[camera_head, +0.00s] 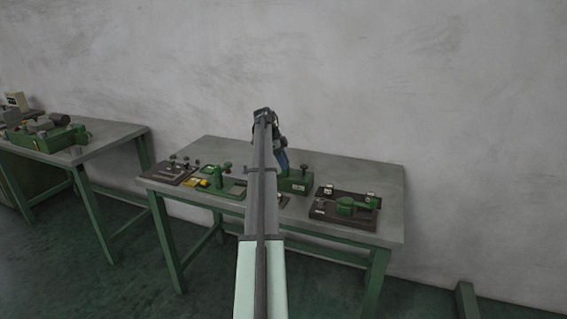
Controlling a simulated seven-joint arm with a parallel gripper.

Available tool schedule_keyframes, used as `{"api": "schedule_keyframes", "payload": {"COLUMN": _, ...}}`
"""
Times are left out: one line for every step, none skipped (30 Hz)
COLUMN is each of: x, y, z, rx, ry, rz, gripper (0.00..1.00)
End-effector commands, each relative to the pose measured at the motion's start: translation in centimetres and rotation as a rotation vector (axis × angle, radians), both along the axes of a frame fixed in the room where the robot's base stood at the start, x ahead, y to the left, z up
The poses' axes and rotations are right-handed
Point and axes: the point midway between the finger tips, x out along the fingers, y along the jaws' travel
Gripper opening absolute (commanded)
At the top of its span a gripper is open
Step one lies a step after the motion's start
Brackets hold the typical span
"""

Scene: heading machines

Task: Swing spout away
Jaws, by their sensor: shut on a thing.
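My arm reaches out over the table (385,213), and its wrist bends down to the right behind the forearm. My gripper (284,172), small and partly hidden, is at the left end of a green block-shaped machine (297,185). It is shut on a part there, which I take to be the spout. The spout's outline and angle are too small and too covered by my arm to make out.
Left of my arm stand a dark fixture (172,173), a yellow piece (200,183) and a green plate fixture (230,188). To the right is a dark base with a green device (346,207). Another bench (98,150) with machines stands far left.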

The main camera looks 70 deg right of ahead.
Motion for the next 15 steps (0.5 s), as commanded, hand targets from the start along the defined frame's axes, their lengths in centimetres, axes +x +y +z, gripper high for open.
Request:
{"api": "schedule_keyframes", "payload": {"x": 0.13, "y": -0.28, "z": 0.06, "rx": 0.0, "ry": 0.0, "rz": -0.043, "gripper": 0.0}}
{"api": "schedule_keyframes", "payload": {"x": 0.13, "y": -0.32, "z": 0.05, "rx": 0.001, "ry": -0.001, "rz": -0.072, "gripper": 0.0}}
{"api": "schedule_keyframes", "payload": {"x": 0.12, "y": -0.34, "z": 0.06, "rx": 0.0, "ry": -0.001, "rz": -0.109, "gripper": 0.0}}
{"api": "schedule_keyframes", "payload": {"x": 0.11, "y": -0.36, "z": 0.05, "rx": 0.001, "ry": -0.001, "rz": -0.138, "gripper": 0.0}}
{"api": "schedule_keyframes", "payload": {"x": 0.11, "y": -0.4, "z": 0.05, "rx": 0.001, "ry": -0.001, "rz": -0.166, "gripper": 0.0}}
{"api": "schedule_keyframes", "payload": {"x": 0.09, "y": -0.42, "z": 0.05, "rx": 0.0, "ry": 0.0, "rz": -0.203, "gripper": 0.0}}
{"api": "schedule_keyframes", "payload": {"x": 0.08, "y": -0.43, "z": 0.05, "rx": 0.001, "ry": 0.0, "rz": -0.229, "gripper": 0.0}}
{"api": "schedule_keyframes", "payload": {"x": 0.08, "y": -0.47, "z": 0.04, "rx": 0.0, "ry": 0.0, "rz": -0.255, "gripper": 0.0}}
{"api": "schedule_keyframes", "payload": {"x": 0.07, "y": -0.49, "z": 0.05, "rx": 0.0, "ry": 0.0, "rz": -0.289, "gripper": 0.0}}
{"api": "schedule_keyframes", "payload": {"x": 0.08, "y": -0.48, "z": 0.03, "rx": 0.001, "ry": 0.0, "rz": -0.314, "gripper": 0.0}}
{"api": "schedule_keyframes", "payload": {"x": 0.07, "y": -0.51, "z": 0.03, "rx": 0.0, "ry": -0.001, "rz": -0.339, "gripper": 0.0}}
{"api": "schedule_keyframes", "payload": {"x": 0.07, "y": -0.53, "z": 0.02, "rx": 0.0, "ry": -0.001, "rz": -0.369, "gripper": 0.0}}
{"api": "schedule_keyframes", "payload": {"x": 0.07, "y": -0.53, "z": 0.02, "rx": 0.001, "ry": -0.001, "rz": -0.39, "gripper": 0.0}}
{"api": "schedule_keyframes", "payload": {"x": 0.06, "y": -0.53, "z": 0.02, "rx": 0.0, "ry": 0.0, "rz": -0.412, "gripper": 0.0}}
{"api": "schedule_keyframes", "payload": {"x": 0.05, "y": -0.54, "z": 0.02, "rx": 0.0, "ry": 0.0, "rz": -0.438, "gripper": 0.0}}
